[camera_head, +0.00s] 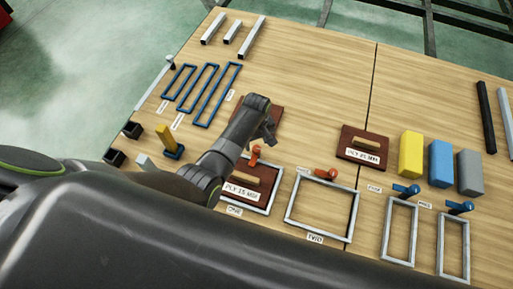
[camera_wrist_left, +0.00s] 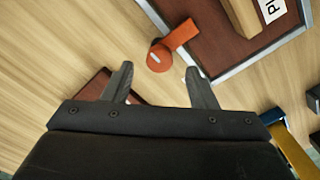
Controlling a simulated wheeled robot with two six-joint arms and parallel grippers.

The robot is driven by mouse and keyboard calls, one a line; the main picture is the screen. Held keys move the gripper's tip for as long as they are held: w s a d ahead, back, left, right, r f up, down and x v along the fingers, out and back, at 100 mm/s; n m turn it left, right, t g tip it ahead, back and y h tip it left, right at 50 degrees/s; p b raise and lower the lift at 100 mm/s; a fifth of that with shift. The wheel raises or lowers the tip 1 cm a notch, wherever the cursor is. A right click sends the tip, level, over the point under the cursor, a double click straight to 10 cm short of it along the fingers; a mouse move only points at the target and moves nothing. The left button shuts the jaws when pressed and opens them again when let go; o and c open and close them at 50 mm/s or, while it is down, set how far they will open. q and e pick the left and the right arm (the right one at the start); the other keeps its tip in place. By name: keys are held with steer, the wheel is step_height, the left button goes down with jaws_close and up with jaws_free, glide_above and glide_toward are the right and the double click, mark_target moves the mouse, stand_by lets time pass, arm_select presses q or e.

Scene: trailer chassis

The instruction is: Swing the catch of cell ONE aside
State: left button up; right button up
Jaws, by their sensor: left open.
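Cell ONE is a grey metal frame (camera_head: 268,205) at the lower middle in the head view, with a brown board (camera_head: 238,195) marked PLY 15 MM inside it. Its orange catch (camera_head: 255,153) sits at the frame's far edge. In the left wrist view the catch (camera_wrist_left: 172,45) has a round pivot outside the frame, and its arm reaches over the frame edge to the board (camera_wrist_left: 225,35). My left gripper (camera_head: 268,132) is open and empty above the catch. In the wrist view its two fingers (camera_wrist_left: 160,78) stand on either side of the pivot, apart from it. My right gripper is not seen.
Frame TWO (camera_head: 349,215) with its own orange catch (camera_head: 326,174) stands to the right. Two frames with blue catches (camera_head: 406,190) lie further right, below yellow, blue and grey blocks (camera_head: 411,155). Another brown board (camera_head: 363,147) lies behind. Blue frames (camera_head: 217,95) lie at left.

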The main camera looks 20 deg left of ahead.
mark_target(257, 148)
arm_select(q)
step_height(257, 148, down, 3)
steer(key=shift+r+b, duration=0.2)
steer(key=shift+b, duration=0.15)
steer(key=shift+f, duration=0.4)
